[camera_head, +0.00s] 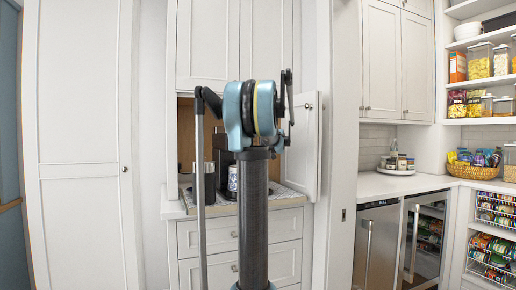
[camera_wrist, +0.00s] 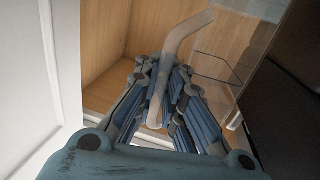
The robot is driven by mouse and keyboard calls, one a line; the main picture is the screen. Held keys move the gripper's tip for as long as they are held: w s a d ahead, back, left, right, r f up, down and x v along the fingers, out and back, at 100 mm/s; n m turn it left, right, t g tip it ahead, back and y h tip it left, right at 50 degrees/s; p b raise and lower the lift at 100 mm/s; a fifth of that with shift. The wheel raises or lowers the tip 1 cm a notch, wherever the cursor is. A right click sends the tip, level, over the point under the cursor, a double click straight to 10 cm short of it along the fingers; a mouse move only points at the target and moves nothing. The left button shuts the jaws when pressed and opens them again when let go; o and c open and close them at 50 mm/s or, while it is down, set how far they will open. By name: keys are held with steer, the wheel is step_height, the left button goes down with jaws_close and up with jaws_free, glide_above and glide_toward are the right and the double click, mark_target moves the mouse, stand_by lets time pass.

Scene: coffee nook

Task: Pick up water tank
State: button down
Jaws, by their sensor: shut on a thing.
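In the wrist view my gripper (camera_wrist: 164,84) has its blue fingers on either side of a pale, translucent curved strip. This strip looks like the handle of the clear water tank (camera_wrist: 212,68), and the fingers are shut on it. The tank's see-through walls show to the right of the fingers, beside the dark coffee machine (camera_wrist: 290,90). I cannot tell whether the tank is lifted or still seated. In the head view my own arm hides the gripper and the tank; part of the coffee machine (camera_head: 232,182) shows in the nook.
The wooden nook has a white cabinet edge (camera_wrist: 62,60) close on the left in the wrist view. In the head view an open cabinet door (camera_head: 304,145) stands right of the nook. A dark cylindrical container (camera_head: 209,182) stands at the nook's front, above white drawers (camera_head: 285,262).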

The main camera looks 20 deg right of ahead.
steer(key=s+d+r, duration=0.4)
steer(key=d+r, duration=0.2)
steer(key=d, duration=0.5)
steer(key=shift+d, duration=0.2)
steer(key=shift+s+a+r, duration=0.1)
steer(key=shift+y, duration=0.6)
steer(key=w+a, duration=0.1)
steer(key=a, duration=0.3)
steer(key=w+a, duration=0.2)
steer(key=a, duration=0.2)
steer(key=w+a+f, duration=0.1)
steer(key=w+a, duration=0.1)
steer(key=a, duration=0.2)
steer(key=shift+w+a, duration=0.25)
steer(key=shift+a, duration=0.1)
step_height(320, 180, down, 6)
steer(key=shift+f, duration=1.1)
stand_by(3.1)
